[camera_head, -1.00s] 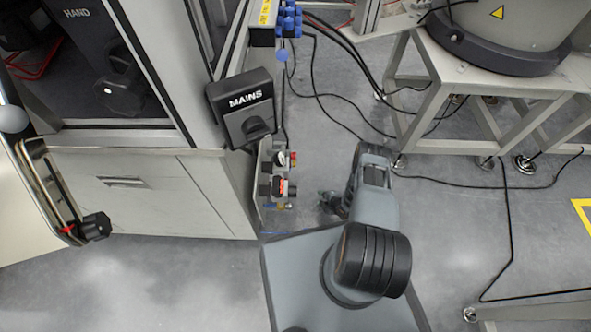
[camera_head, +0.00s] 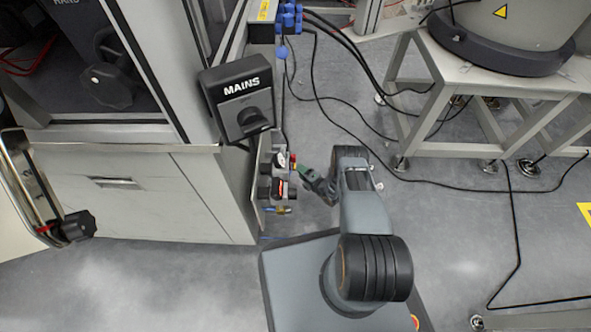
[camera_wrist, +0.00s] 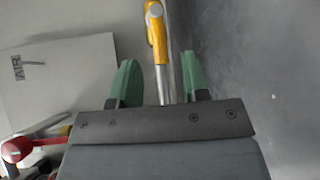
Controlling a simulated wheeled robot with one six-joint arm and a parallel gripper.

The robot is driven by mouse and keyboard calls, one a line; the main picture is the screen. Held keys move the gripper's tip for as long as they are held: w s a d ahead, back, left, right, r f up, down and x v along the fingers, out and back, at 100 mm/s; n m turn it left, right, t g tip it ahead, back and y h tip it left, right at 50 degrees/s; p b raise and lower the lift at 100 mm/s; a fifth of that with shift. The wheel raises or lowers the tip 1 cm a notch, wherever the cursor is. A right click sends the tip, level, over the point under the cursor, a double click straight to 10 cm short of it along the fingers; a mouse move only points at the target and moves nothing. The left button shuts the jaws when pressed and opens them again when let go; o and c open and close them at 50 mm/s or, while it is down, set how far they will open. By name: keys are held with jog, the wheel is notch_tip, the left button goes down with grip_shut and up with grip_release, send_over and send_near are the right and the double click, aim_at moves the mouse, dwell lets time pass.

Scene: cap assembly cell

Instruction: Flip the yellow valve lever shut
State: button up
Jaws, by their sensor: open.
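The yellow valve lever (camera_wrist: 157,35) shows at the top middle of the wrist view, with a yellow sleeve and a silver metal shank (camera_wrist: 163,82). My gripper (camera_wrist: 158,70) has two green fingers, open, one on each side of the shank. Gaps show between the shank and both fingers, so it is not gripped. The lower part of the shank is hidden behind the gripper's dark body. In the head view my gripper (camera_head: 312,178) is just right of the fittings on the cabinet's side, where the lever is too small to make out.
A red knob (camera_wrist: 17,150) is at the lower left of the wrist view, near a plate marked AIR (camera_wrist: 60,85). A black MAINS switch box (camera_head: 238,98) is above the fittings. Grey floor (camera_head: 440,225) is open at right; cables cross it.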

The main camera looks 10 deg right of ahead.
jog(key=shift+b+x, duration=0.75)
jog(key=shift+x, duration=1.6)
grip_shut()
